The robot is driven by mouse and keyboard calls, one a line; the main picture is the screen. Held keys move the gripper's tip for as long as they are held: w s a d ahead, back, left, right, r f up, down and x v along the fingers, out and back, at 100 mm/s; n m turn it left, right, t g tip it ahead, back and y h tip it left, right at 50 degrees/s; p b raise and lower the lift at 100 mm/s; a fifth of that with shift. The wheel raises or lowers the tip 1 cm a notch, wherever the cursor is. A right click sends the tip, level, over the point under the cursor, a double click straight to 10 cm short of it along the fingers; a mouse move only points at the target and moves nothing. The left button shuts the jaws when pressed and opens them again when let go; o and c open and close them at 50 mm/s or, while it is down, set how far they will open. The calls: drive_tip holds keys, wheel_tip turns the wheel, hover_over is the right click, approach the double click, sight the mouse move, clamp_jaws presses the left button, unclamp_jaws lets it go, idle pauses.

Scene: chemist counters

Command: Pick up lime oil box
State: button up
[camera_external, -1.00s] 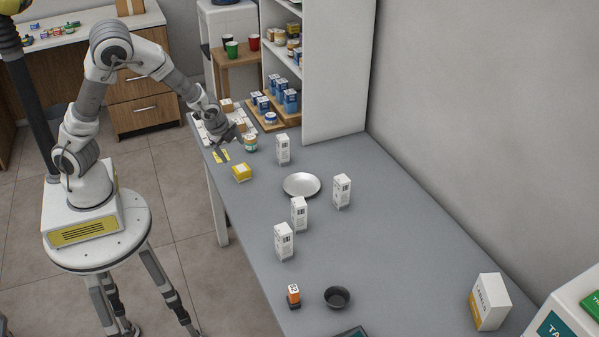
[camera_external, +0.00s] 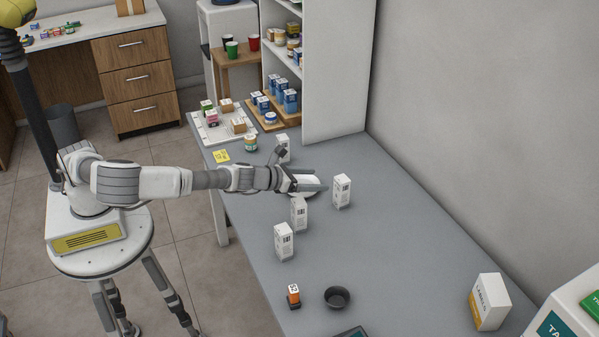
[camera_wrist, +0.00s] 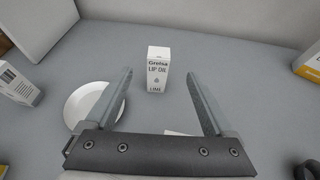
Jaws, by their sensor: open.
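The lime oil box is a small white upright carton (camera_wrist: 158,68) printed "LIP OIL" and "LIME" in the wrist view, ahead of my gripper and between its fingertips in the picture. It appears to be the white carton (camera_external: 341,191) right of my gripper in the external view. My gripper (camera_external: 318,182) is open and empty, stretched out over the counter above the white plate (camera_wrist: 92,106). The carton stands beyond the fingers, not gripped.
Similar white cartons stand nearby: one (camera_external: 283,148) behind the plate, one (camera_external: 299,214) just in front of my gripper, one (camera_external: 284,241) nearer. A dark bowl (camera_external: 337,297), an orange-labelled item (camera_external: 293,295) and a labels box (camera_external: 490,302) stand farther off. The counter right of the cartons is clear.

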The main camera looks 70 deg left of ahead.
sight(341, 192)
drive_tip(key=x, duration=1.4)
drive_tip(key=shift+w+f, duration=0.15)
drive_tip(key=shift+f, duration=0.05)
clamp_jaws()
